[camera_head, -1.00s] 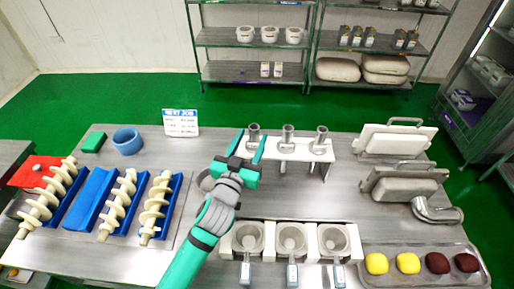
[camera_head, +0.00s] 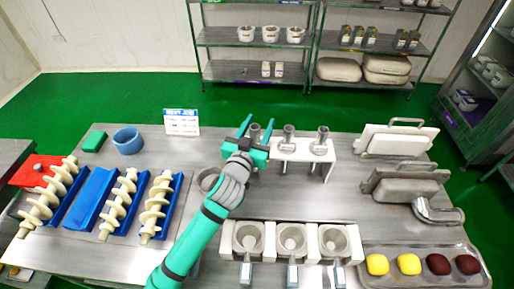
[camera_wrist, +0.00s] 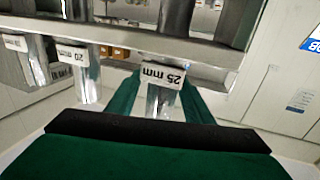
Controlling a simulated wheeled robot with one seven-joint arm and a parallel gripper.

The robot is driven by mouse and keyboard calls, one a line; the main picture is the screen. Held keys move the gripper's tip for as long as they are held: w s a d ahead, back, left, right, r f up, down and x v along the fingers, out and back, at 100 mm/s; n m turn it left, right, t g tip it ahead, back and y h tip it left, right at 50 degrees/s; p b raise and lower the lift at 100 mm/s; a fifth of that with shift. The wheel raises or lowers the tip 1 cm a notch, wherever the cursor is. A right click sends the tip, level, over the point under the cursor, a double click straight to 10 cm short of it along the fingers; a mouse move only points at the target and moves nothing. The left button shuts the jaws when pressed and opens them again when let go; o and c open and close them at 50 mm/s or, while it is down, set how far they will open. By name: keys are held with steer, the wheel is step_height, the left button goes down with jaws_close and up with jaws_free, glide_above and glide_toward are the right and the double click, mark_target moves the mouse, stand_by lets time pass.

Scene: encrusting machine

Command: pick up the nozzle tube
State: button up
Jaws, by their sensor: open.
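Three metal nozzle tubes stand in a row in a white rack (camera_head: 304,151) at the back middle of the table. In the head view they are the left tube (camera_head: 254,131), the middle tube (camera_head: 288,133) and the right tube (camera_head: 321,136). My gripper (camera_head: 258,126) is open at the left tube. In the wrist view, a tube labelled 25 mm (camera_wrist: 161,98) shows between my two green fingers (camera_wrist: 159,100). Tubes labelled 20 mm (camera_wrist: 84,75) and another size hang beside it. I cannot tell whether the fingers touch the tube.
Metal parts (camera_head: 400,185) and a tray of dough pieces (camera_head: 420,282) are at right. A job sign (camera_head: 181,122) stands at the back.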

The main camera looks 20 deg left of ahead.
steer(key=shift+s+a, duration=0.15)
steer(key=shift+a, duration=0.05)
steer(key=shift+c, duration=0.6)
steer(key=shift+d, duration=0.1)
steer(key=c, duration=1.1)
steer(key=shift+d, duration=0.1)
jaws_close()
